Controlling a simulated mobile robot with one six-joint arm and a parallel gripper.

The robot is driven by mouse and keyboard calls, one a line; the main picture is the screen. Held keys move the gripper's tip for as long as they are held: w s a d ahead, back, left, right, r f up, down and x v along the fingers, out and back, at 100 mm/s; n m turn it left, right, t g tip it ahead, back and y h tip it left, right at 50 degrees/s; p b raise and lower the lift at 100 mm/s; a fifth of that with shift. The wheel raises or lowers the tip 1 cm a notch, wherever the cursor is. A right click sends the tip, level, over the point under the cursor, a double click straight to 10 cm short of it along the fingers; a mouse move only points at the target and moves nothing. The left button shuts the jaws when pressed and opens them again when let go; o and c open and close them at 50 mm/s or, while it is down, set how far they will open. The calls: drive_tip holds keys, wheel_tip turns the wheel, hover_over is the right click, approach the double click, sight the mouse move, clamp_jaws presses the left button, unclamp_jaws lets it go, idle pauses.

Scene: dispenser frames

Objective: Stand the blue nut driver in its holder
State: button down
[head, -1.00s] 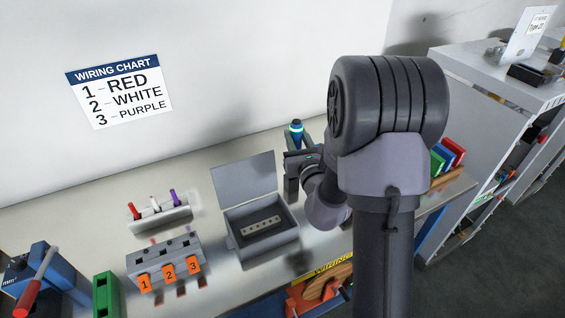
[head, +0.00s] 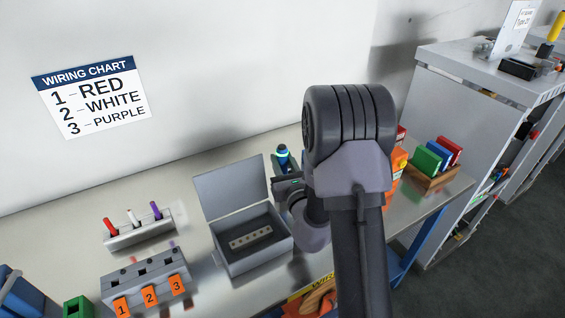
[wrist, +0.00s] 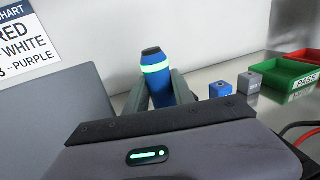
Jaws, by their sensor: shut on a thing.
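The blue nut driver (head: 283,156) is upright in my gripper (head: 288,180), beside the open grey box. In the wrist view its blue handle (wrist: 159,78), with a glowing green band and dark cap, stands between the two fingers of my gripper (wrist: 159,92). The fingers are shut on it. Its lower end is hidden behind my gripper, so I cannot tell whether it touches the bench. I cannot make out a holder for it with certainty.
The open grey box (head: 278,245) holds a perforated strip. A rack (head: 150,233) holds red, white and purple pieces. A numbered block (head: 133,283) is at front left. Books (head: 440,153) stand at the bench's right end. A grey cabinet (head: 455,120) bears a yellow-handled thing (head: 557,26).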

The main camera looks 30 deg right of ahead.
drive_tip(key=c, duration=1.1)
unclamp_jaws()
